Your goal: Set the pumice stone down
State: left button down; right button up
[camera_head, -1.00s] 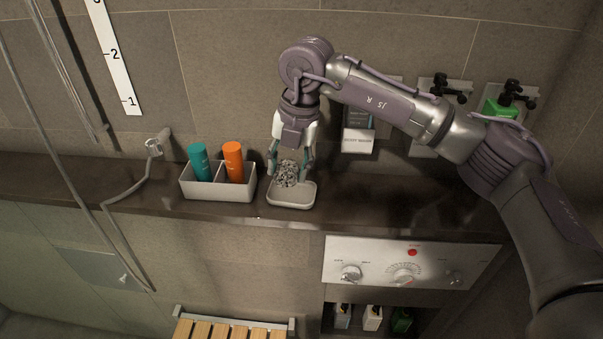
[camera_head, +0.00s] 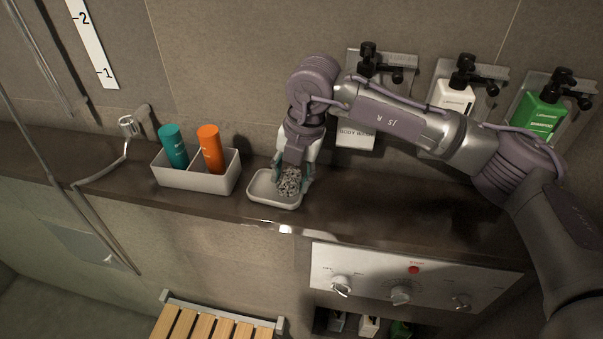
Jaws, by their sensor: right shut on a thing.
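The pumice stone (camera_head: 289,182) is a speckled grey lump at the right part of the small pale tray (camera_head: 262,198) on the dark ledge. My right gripper (camera_head: 292,172) reaches down from above and is shut on the stone. Part of the stone is hidden by the fingers. I cannot tell whether the stone touches the tray floor. The left part of the tray is empty. My left gripper is not in view.
A pale two-part caddy (camera_head: 197,180) with a teal bottle (camera_head: 173,146) and an orange bottle (camera_head: 210,148) stands left of the tray. Wall-mounted bottles hang behind my arm. The ledge (camera_head: 360,205) is clear to the tray's right. A control panel (camera_head: 420,287) is below.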

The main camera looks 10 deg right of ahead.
jog(key=shift+w+d+f, duration=0.2)
jog(key=shift+d+f, duration=0.1)
jog(key=shift+d, duration=0.05)
jog(key=shift+s+a+f, duration=0.1)
jog(key=shift+s+a, duration=0.15)
jog(key=shift+a, duration=0.1)
jog(key=shift+d+f+b, duration=0.15)
jog(key=shift+f+b, duration=0.35)
jog(key=shift+b, duration=0.15)
jog(key=o, duration=0.9)
jog(key=shift+s, duration=0.1)
jog(key=shift+o, duration=1.4)
jog(key=shift+w+f, duration=0.1)
jog(key=shift+w, duration=0.1)
